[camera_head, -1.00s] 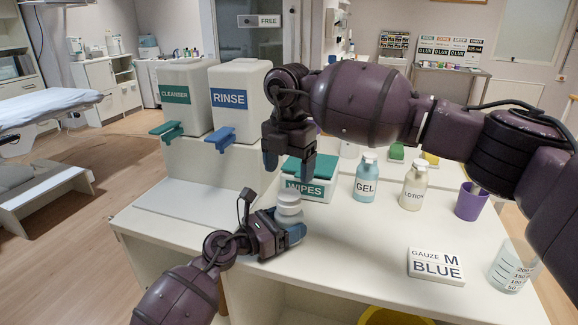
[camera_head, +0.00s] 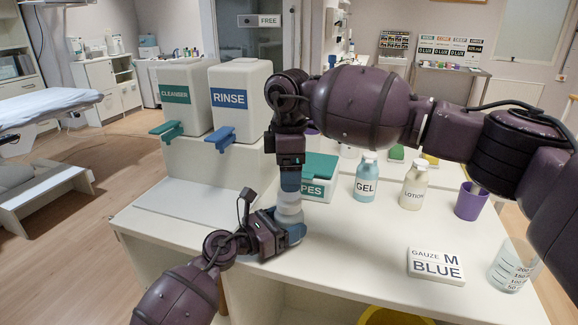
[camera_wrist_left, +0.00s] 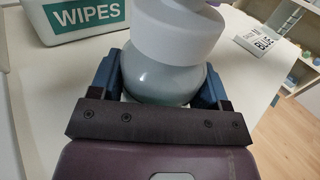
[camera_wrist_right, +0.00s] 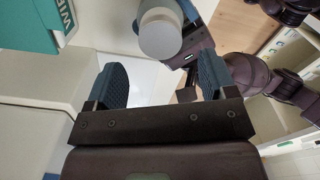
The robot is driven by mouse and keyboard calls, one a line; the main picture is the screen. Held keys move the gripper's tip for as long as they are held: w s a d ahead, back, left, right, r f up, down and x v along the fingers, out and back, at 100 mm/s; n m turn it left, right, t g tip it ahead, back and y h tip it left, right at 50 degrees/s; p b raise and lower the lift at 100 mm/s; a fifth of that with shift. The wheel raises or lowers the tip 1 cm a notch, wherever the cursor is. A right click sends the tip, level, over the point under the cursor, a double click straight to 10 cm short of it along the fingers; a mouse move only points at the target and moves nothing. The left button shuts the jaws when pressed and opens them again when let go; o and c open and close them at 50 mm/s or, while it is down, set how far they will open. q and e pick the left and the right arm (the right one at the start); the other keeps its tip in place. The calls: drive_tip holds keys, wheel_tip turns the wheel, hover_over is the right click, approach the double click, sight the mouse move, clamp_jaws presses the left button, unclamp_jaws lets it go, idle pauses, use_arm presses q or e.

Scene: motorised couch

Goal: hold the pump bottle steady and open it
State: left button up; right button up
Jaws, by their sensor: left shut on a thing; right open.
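The pump bottle (camera_head: 289,212) stands on the counter with a pale grey body and a white top. In the left wrist view its rounded body (camera_wrist_left: 163,82) sits between the blue fingers, under the white top. My left gripper (camera_head: 292,236) is shut on the bottle's body. My right gripper (camera_head: 290,182) points down just above the bottle's top. In the right wrist view its two blue fingers (camera_wrist_right: 162,80) are spread with nothing between them, and the round white top (camera_wrist_right: 160,35) shows beyond their tips.
The wipes box (camera_head: 318,184) with a green lid stands close behind the bottle. The gel bottle (camera_head: 365,182), lotion bottle (camera_head: 413,190) and purple cup (camera_head: 470,203) stand to the right. Rinse (camera_head: 232,105) and cleanser dispensers (camera_head: 185,100) are behind left.

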sight(289, 199)
drive_tip(key=shift+f, duration=3.5)
